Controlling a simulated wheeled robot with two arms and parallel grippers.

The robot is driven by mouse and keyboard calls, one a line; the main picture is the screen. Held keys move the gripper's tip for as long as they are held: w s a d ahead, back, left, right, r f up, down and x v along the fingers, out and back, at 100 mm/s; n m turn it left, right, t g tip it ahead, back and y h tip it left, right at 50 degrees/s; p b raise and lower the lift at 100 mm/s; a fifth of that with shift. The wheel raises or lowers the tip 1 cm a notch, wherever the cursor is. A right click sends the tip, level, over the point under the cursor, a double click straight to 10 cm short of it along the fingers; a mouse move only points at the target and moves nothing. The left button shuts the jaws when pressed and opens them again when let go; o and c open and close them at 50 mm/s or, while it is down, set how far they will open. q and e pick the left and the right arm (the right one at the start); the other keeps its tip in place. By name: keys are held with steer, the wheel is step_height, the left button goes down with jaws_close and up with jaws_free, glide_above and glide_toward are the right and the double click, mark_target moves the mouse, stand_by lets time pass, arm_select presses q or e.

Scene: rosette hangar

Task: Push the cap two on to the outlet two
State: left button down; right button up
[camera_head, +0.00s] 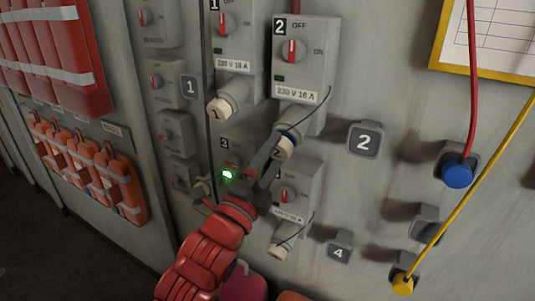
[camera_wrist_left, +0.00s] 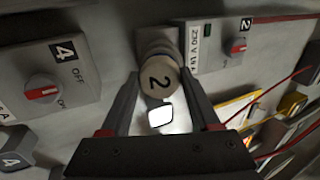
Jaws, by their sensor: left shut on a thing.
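Cap two (camera_head: 281,151) is a beige round cap marked 2, at the lower mouth of outlet two below the grey box (camera_head: 300,62) marked 2. A blue ring shows between cap and outlet. In the left wrist view the cap (camera_wrist_left: 159,78) faces me, lined up with the outlet. Whether it is fully seated I cannot tell. My left gripper (camera_head: 271,160) is shut on the cap; in the left wrist view its two dark fingers (camera_wrist_left: 158,95) stand on either side of it. My right gripper is not in view.
Capped outlet one (camera_head: 219,108) is to the left; box four (camera_head: 295,190) hangs just below. Number plate 2 (camera_head: 365,140), a blue plug (camera_head: 457,172) on a red cable and a yellow plug (camera_head: 402,283) are to the right. Red bags (camera_head: 55,50) hang at left.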

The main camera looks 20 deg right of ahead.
arm_select(q)
steer(key=shift+w+d+r+b, duration=0.15)
steer(key=shift+w+d+b, duration=0.15)
steer(key=shift+w+d, duration=0.1)
steer(key=shift+c, duration=0.2)
jaws_free()
steer(key=shift+s, duration=0.1)
